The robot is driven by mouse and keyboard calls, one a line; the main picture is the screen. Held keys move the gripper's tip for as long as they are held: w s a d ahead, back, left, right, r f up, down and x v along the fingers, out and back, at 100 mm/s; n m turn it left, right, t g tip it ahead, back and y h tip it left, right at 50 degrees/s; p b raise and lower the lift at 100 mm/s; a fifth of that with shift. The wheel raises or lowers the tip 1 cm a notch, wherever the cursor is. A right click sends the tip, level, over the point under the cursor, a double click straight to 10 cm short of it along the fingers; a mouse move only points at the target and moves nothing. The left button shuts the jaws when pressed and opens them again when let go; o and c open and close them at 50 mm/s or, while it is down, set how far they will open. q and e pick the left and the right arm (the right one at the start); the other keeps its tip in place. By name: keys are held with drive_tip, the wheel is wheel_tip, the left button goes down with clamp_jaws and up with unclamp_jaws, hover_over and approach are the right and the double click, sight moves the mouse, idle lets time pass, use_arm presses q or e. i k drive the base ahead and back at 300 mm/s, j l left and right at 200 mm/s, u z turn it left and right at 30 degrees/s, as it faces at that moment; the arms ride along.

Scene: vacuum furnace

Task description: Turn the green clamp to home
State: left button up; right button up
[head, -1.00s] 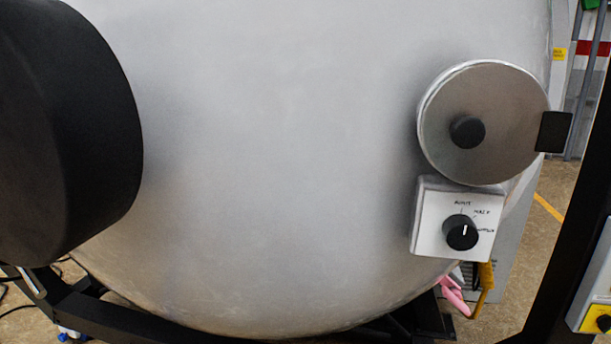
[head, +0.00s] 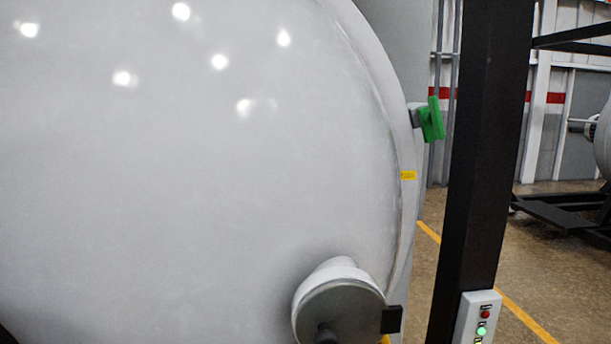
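The green clamp (head: 432,120) sits at the right rim of the large pale grey furnace door (head: 220,170), in the upper right of the head view. It is a small green block on a dark mount. No gripper touches it. Neither of my grippers is in view, so I cannot see whether they are open or shut.
A round port cover (head: 340,312) with a dark knob stands out low on the door. Floor with a yellow line shows behind.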

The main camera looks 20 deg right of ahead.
sight(433, 121)
drive_tip(key=z, duration=1.25)
